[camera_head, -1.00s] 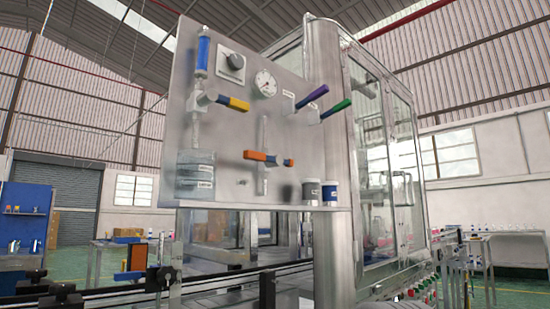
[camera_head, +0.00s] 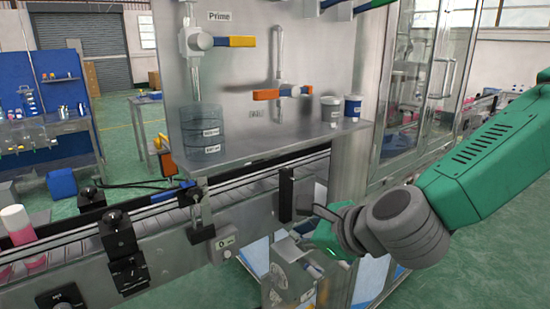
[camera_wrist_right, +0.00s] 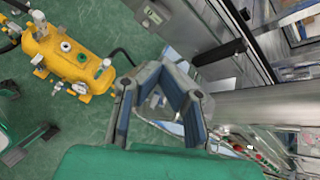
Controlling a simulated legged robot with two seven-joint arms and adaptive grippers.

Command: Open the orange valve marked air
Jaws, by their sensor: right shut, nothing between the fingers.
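My right gripper (camera_head: 318,212) is low and right of the valve, below the panel's shelf and apart from the handle. In the right wrist view its fingers (camera_wrist_right: 162,72) come together at the tips, shut and empty; the valve does not show there. My left gripper is in neither current view.
A yellow-handled valve (camera_head: 234,41) marked Prime is above left. Two small cups (camera_head: 331,110) stand on the shelf (camera_head: 270,143) below the orange valve. A conveyor (camera_head: 160,225) runs underneath. The right wrist view shows a yellow tank (camera_wrist_right: 70,60) on the green floor.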

